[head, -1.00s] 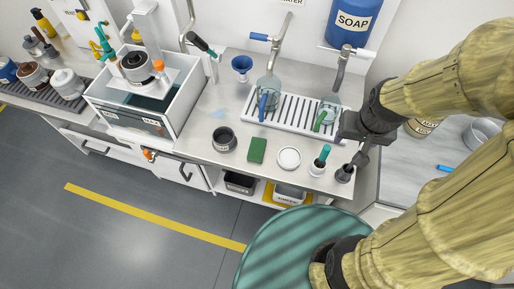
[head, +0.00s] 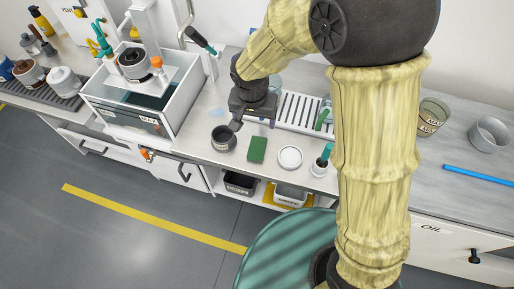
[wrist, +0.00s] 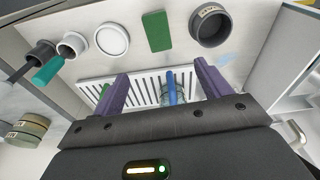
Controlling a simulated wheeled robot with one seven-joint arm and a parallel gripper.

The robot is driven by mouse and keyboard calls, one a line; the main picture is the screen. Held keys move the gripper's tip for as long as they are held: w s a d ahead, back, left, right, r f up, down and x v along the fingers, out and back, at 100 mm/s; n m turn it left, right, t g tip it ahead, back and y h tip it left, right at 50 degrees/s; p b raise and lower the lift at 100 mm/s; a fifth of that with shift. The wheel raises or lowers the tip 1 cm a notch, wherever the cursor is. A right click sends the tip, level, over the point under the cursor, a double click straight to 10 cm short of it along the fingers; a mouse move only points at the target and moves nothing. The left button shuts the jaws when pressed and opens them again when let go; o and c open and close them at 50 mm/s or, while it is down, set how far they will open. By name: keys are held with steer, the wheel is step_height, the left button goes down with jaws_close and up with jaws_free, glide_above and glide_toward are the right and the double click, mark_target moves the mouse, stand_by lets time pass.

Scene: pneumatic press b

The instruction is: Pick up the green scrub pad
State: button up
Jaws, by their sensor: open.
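The green scrub pad (head: 257,149) lies flat on the steel counter, between a dark round pot (head: 223,138) on its left and a white round dish (head: 290,157) on its right. My gripper (head: 254,123) is above the counter, behind the pad, near the drain grate. In the wrist view the pad (wrist: 157,31) shows beyond the fingertips, roughly centred between the two purple fingers (wrist: 161,75). The fingers are spread wide with nothing between them touching. The pad is fully visible and apart from the gripper.
A white cup with a teal-handled tool (head: 320,165) stands right of the dish. The drain grate (head: 300,110) holds a glass with a green item. A white-walled basin unit (head: 150,110) stands left. The counter's front edge is close to the pad.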

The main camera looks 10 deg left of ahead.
glide_above(257, 147)
step_height(257, 147, down, 12)
steer(key=shift+s+a+f+p, duration=0.1)
steer(key=shift+s+p, duration=0.05)
steer(key=shift+p, duration=0.2)
stand_by(0.4)
step_height(257, 147, down, 4)
steer(key=shift+r+p, duration=0.1)
steer(key=shift+p, duration=0.35)
steer(key=shift+f, duration=0.7)
steer(key=c, duration=1.1)
